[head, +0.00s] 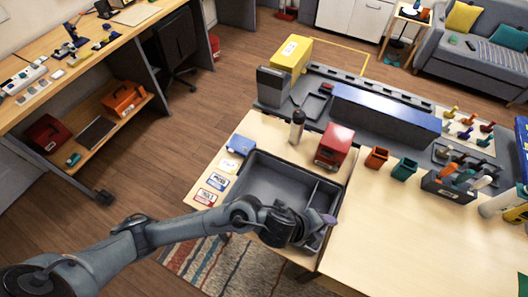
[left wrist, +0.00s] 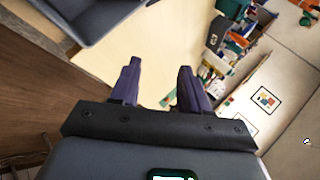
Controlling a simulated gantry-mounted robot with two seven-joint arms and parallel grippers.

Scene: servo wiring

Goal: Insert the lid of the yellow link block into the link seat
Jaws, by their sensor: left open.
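A yellow block (head: 291,55) with a pale label on top sits at the far left end of the long dark fixture (head: 376,82). I cannot tell its lid apart or make out the link seat. My left gripper (head: 326,221) is over the right part of the grey tray, well in front of the yellow block. In the left wrist view, its two purple fingers (left wrist: 160,82) are apart with nothing between them. My right gripper is not in view.
A red box (head: 334,146), a dark bottle (head: 297,126), small orange and teal bins (head: 404,168) and a tool holder (head: 452,188) stand behind. The table's front right is clear.

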